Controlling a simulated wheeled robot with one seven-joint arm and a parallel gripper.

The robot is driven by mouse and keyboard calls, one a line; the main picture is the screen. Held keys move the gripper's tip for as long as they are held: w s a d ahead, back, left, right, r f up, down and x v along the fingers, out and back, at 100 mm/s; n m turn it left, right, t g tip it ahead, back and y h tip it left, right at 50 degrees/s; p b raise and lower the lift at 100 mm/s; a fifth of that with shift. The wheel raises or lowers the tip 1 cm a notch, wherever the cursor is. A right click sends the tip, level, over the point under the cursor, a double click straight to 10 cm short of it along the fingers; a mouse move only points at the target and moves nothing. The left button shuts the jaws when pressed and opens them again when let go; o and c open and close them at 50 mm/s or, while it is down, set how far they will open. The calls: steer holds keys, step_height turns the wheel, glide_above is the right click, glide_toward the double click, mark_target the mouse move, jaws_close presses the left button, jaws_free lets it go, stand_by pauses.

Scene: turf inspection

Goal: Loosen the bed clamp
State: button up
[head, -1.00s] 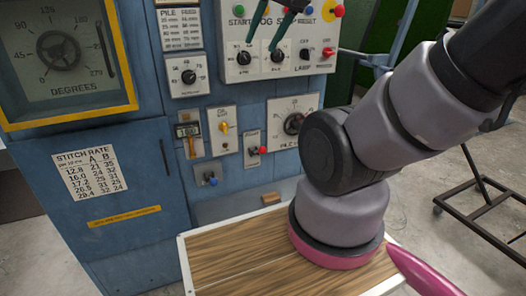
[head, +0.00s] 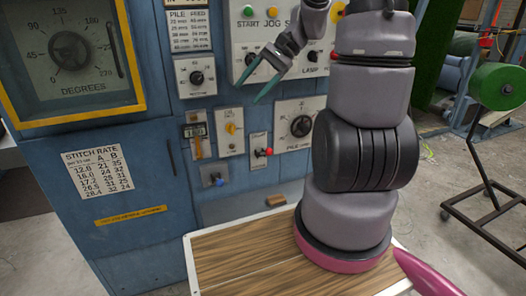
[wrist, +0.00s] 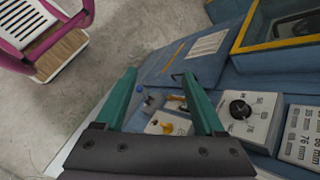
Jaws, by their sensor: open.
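I cannot make out which control is the bed clamp. Low on the blue machine front are a yellow lever on a pale plate (head: 231,129), a red-knobbed lever (head: 264,152) and a small blue-knobbed control (head: 219,181). My gripper (head: 252,93) is open and empty, its two green fingers pointing down and left in front of the upper panel, above the yellow lever. The gripper touches none of these.
A large dial knob (head: 301,126) is right of the levers, and a knob plate (head: 196,77) above left. A yellow-framed degree gauge (head: 70,50) is at upper left. A small wooden block (head: 276,200) lies on the ledge. A cart with a green roll (head: 498,87) stands right.

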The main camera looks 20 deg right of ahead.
steer(key=w+d+f+m+t+y, duration=0.3)
steer(key=w+d+f+m, duration=0.15)
steer(key=f, duration=0.25)
steer(key=w+d+f+m+t+y, duration=0.25)
steer(key=w+f+m, duration=0.2)
steer(key=f, duration=0.35)
steer(key=w+d+f+m+t+h, duration=0.15)
steer(key=d+f+m+t, duration=0.3)
steer(key=f, duration=0.45)
steer(key=d+f+m+t+h, duration=0.3)
steer(key=d+f+m+t, duration=0.15)
steer(key=f, duration=0.45)
steer(key=x, duration=1)
steer(key=shift+r, duration=0.25)
steer(key=shift+w+d, duration=0.1)
jaws_close()
